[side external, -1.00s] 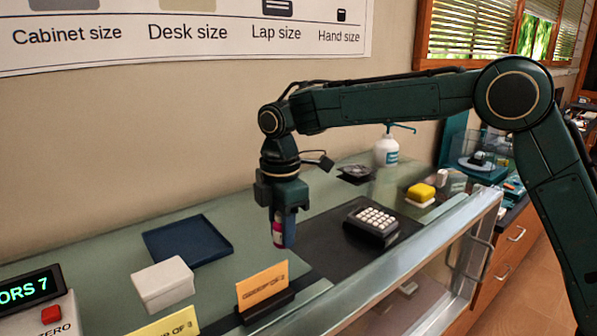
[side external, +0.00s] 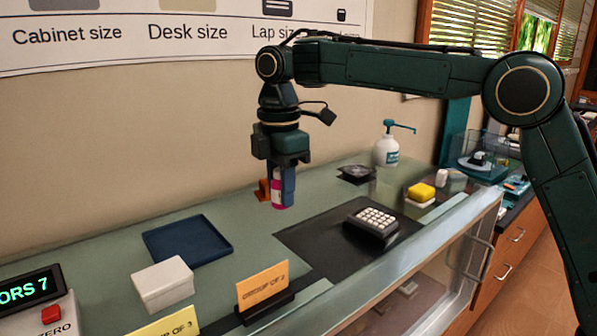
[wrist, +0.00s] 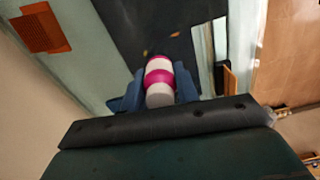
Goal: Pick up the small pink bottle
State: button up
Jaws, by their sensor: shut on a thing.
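The small pink bottle (side external: 276,196) is between the blue fingers of my gripper (side external: 283,190), held upright above the glass counter in the side view. In the wrist view the bottle (wrist: 160,77) shows a white top and a pink band, with a blue finger of my gripper (wrist: 158,90) on either side. The gripper is shut on it. Part of the bottle is hidden behind a finger in the side view.
A black mat (side external: 320,262) with a keypad device (side external: 371,222) lies to the right of the bottle. A blue tray (side external: 187,240), a white box (side external: 162,284) and an orange sign (side external: 262,287) stand left and in front.

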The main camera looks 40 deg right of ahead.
notch_tip(320, 180, up, 12)
jog(key=shift+f, duration=0.25)
dwell(0.4)
dwell(0.6)
